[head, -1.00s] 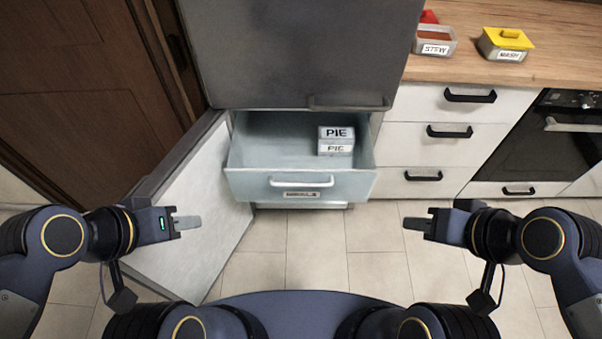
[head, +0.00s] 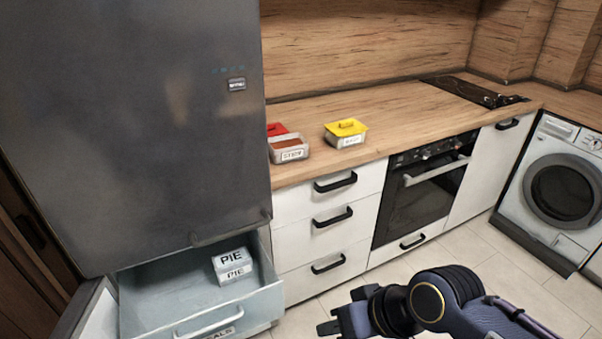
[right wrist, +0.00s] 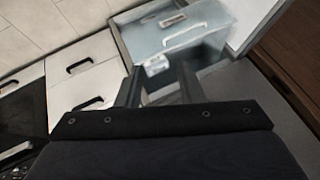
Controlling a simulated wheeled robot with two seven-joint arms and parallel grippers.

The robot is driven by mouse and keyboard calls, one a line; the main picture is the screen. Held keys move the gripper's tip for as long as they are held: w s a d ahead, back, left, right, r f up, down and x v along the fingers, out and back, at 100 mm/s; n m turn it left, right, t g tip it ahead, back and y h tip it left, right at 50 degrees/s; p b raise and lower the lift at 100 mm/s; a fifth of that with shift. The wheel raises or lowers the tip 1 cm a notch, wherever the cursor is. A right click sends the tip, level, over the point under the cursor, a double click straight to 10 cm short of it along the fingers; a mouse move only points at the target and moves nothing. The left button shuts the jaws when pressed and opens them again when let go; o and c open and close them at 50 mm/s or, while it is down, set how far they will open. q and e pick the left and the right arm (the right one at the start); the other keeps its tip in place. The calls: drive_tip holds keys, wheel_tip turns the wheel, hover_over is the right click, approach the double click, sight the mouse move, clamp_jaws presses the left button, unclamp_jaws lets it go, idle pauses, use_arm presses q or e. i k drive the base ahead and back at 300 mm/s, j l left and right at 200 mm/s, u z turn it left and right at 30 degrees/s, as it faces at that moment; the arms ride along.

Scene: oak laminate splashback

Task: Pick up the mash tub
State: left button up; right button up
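The mash tub (head: 346,140) is a small clear container with a yellow lid and a white label on its front. It stands upright on the wooden counter in the head view, right of the stew tub. My right gripper (head: 326,328) is low in the head view, in front of the drawers, well below and apart from the mash tub. In the right wrist view its two fingers (right wrist: 158,85) are spread with nothing held between them. The mash tub does not show in the right wrist view. My left gripper is out of view.
A stew tub (head: 288,150) with brown contents stands left of the mash tub, a red lid (head: 277,129) behind it. The counter (head: 400,120) is clear right of the mash tub.

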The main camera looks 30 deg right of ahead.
sight(340, 142)
drive_tip(key=i+l, duration=0.3)
drive_tip(key=i+l+u, duration=0.1)
drive_tip(key=i+l, duration=0.2)
drive_tip(key=l, duration=0.2)
drive_tip(key=i+l, duration=0.25)
drive_tip(key=l, duration=0.15)
drive_tip(key=i+l+u, duration=0.1)
drive_tip(key=i+l, duration=0.2)
drive_tip(key=l, duration=0.1)
